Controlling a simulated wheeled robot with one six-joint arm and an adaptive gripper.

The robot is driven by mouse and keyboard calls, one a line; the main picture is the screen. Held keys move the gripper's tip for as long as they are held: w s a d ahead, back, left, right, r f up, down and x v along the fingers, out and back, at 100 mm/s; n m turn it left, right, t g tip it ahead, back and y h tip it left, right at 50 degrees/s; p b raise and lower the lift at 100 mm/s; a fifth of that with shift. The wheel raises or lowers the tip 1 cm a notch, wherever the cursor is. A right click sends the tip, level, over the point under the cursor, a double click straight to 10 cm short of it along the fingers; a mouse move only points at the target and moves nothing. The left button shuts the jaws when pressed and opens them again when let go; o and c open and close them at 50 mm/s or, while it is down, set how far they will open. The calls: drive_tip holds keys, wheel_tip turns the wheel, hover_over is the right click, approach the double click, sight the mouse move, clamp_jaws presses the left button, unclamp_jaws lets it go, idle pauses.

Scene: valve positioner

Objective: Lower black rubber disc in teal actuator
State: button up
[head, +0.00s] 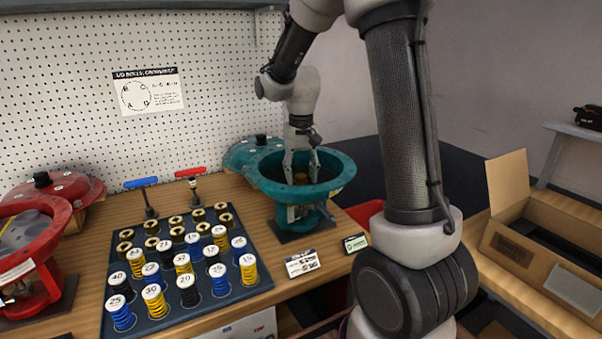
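The teal actuator (335,186) is an open, flanged bowl on a dark base at the back right of the bench. My gripper (301,176) points down into the bowl, its two fingers spread apart with the tips inside the rim. A small yellow-brown part shows low between the fingertips. The inside of the bowl is dark, and I cannot make out the black rubber disc there or tell whether the fingers touch it. A teal cover (243,156) with a black knob lies just behind and left of the bowl.
A dark tray (140,252) with numbered springs and brass parts stands left of the actuator. A blue-handled tool (141,183) and a red-handled tool (190,173) stand behind it. A red actuator (45,255) is at far left. Small label cards (302,263) lie in front. An open cardboard box (540,225) is at right.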

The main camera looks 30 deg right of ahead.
wheel_tip(320, 180, up, 12)
idle(0.7)
drive_tip(key=s+n+t, duration=0.3)
drive_tip(key=s+t, duration=0.1)
drive_tip(key=s, duration=2)
drive_tip(key=shift+s+d, duration=0.2)
drive_tip(key=shift+d, duration=0.1)
